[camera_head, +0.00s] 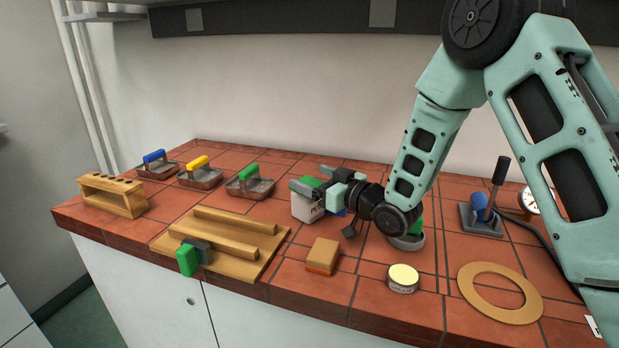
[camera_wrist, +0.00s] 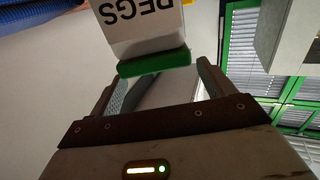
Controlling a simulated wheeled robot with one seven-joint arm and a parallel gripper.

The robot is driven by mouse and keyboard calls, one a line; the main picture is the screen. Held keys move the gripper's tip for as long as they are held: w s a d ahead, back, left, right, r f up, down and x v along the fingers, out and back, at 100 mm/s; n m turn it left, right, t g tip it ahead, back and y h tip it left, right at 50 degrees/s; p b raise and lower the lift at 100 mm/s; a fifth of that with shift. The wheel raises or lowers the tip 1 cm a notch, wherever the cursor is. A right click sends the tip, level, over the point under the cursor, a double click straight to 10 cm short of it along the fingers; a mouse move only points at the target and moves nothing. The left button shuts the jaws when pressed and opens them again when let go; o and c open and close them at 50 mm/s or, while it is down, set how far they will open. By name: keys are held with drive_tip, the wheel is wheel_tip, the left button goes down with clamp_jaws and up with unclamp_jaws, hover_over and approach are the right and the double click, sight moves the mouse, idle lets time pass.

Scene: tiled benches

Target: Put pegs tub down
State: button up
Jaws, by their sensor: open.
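The pegs tub (camera_head: 304,208) is a white box with dark lettering and a green strip along its top. In the head view it appears to stand upright on the tiled bench, mid-bench. In the wrist view its PEGS label (camera_wrist: 145,23) shows upside down, with the green strip (camera_wrist: 155,63) just ahead of the fingers. My wrist hides the tub's right side in the head view.
A wooden board with rails (camera_head: 225,240) and a green clamp lies front left. Several handled trays (camera_head: 250,188) stand behind it. A brown block (camera_head: 322,256), a yellow-topped tin (camera_head: 403,278), a flat ring (camera_head: 499,293) and a lever device (camera_head: 482,219) lie to the right.

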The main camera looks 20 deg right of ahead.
drive_tip(key=b+v, duration=0.1)
drive_tip(key=v, duration=0.9)
drive_tip(key=shift+d+f, duration=0.1)
drive_tip(key=shift+d, duration=0.05)
